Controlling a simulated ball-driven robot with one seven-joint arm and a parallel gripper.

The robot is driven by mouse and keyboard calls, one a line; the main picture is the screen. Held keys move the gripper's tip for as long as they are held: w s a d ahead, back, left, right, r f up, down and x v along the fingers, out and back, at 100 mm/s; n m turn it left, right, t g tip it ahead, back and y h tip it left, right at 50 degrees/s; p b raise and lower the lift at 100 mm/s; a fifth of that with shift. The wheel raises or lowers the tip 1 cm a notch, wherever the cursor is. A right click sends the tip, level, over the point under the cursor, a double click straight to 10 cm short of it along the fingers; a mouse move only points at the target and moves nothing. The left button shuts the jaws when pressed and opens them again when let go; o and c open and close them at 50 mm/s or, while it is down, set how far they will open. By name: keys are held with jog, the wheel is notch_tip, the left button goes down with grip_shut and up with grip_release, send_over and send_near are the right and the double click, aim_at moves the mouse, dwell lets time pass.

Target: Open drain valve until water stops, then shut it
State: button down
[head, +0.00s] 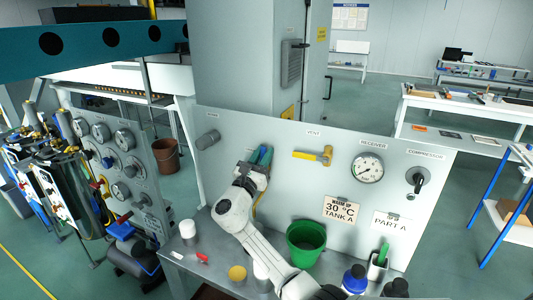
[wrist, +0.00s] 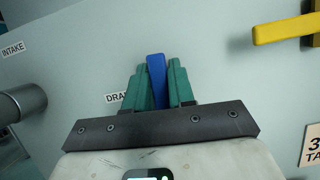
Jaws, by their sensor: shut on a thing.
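My gripper (head: 261,155) is at the panel (head: 222,165), between the grey intake fitting (head: 208,139) and the yellow vent handle (head: 315,156). In the wrist view its green fingers (wrist: 157,80) are shut on a blue drain valve handle (wrist: 156,72), with one finger on each side. The drain label (wrist: 116,98) is partly covered by the fingers. The valve body behind the handle is hidden, so I cannot tell how far it is turned. No water is visible. A green bucket (head: 306,233) stands on the bench below and to the right.
The receiver gauge (head: 367,168) and compressor switch (head: 416,180) are on the panel's right.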

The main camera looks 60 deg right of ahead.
jog(key=shift+w+a+n+t, duration=0.1)
jog(key=shift+w+n+t, duration=0.25)
jog(key=shift+n, duration=0.25)
jog(key=c, duration=1)
grip_release()
jog(key=shift+c, duration=0.2)
jog(key=shift+s, duration=0.1)
jog(key=b+v, duration=0.2)
jog(key=v, duration=0.8)
jog(key=shift+a+f, duration=0.15)
jog(key=shift+a, duration=0.25)
